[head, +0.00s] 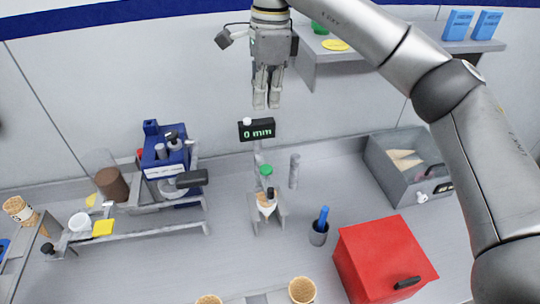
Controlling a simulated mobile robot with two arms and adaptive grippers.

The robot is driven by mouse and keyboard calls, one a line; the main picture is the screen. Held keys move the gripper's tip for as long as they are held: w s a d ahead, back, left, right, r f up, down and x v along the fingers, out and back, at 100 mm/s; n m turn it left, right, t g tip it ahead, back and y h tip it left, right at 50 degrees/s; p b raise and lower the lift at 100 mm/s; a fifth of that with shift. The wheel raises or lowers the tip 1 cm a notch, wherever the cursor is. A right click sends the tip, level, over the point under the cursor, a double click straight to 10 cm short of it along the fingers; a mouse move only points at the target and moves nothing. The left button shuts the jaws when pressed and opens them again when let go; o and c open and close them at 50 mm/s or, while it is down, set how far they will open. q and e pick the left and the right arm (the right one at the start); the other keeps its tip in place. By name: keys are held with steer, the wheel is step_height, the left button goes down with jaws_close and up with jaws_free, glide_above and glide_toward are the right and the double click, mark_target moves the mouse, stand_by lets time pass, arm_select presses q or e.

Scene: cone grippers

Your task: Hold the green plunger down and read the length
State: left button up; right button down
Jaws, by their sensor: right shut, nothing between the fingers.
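The green plunger (266,170) is a small round green cap on a grey stand, in the middle of the head view. A dark display (257,130) above it shows "0 mm" in green. Below the plunger, a tan cone (267,203) sits in the stand, with a small dark part at its top. My right gripper (267,105) points down, its fingers close together and empty, just above the display in the picture. It is apart from the plunger. My left gripper is not in view.
A blue machine (165,160) stands on the left of the counter. A shelf (400,50) hangs at upper right. Counter around the cup is clear.

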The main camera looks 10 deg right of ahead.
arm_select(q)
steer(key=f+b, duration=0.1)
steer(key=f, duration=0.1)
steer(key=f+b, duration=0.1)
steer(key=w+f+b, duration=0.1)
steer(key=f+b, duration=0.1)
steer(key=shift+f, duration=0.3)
arm_select(e)
steer(key=shift+h, duration=0.3)
steer(key=f, duration=0.1)
steer(key=d+f, duration=0.1)
steer(key=f, duration=0.1)
steer(key=w+f, duration=0.1)
steer(key=shift+d+f, duration=0.25)
steer(key=shift+f, duration=0.1)
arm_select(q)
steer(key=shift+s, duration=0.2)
arm_select(e)
steer(key=shift+s, duration=0.1)
step_height(320, 180, down, 14)
steer(key=p, duration=0.5)
steer(key=shift+r, duration=0.15)
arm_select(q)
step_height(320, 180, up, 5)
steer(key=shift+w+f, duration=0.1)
arm_select(e)
steer(key=shift+f, duration=0.2)
